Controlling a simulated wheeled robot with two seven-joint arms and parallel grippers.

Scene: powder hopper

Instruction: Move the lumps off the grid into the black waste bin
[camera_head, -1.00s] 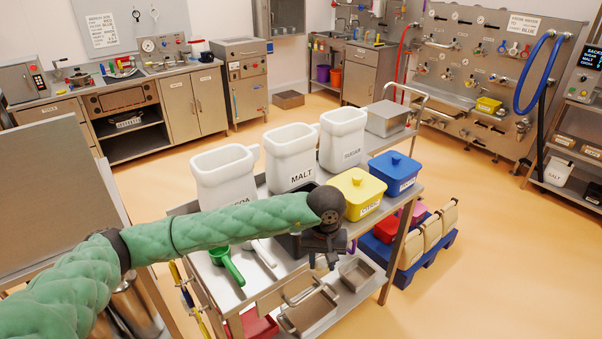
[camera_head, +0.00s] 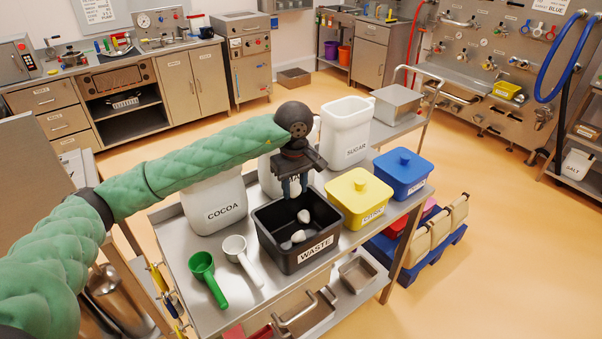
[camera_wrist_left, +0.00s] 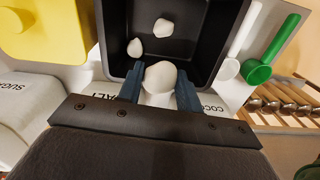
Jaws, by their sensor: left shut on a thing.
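The black waste bin (camera_head: 297,258), labelled WASTE, stands on the steel cart with pale lumps (camera_head: 304,216) inside it. In the left wrist view, two lumps (camera_wrist_left: 163,28) lie on the bin's (camera_wrist_left: 205,58) dark floor. My left gripper (camera_head: 292,190) points down over the back part of the bin. In the left wrist view its blue fingers are shut on a whitish lump (camera_wrist_left: 160,76). In the head view the held lump is hard to make out. The grid and my right gripper are not in view.
A yellow lidded tub (camera_head: 356,196) stands close right of the bin, with a blue tub (camera_head: 402,174) beyond. White COCOA (camera_head: 218,203) and SUGAR (camera_head: 346,132) containers stand behind. A green scoop (camera_head: 207,279) and a white scoop (camera_head: 243,262) lie left of the bin.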

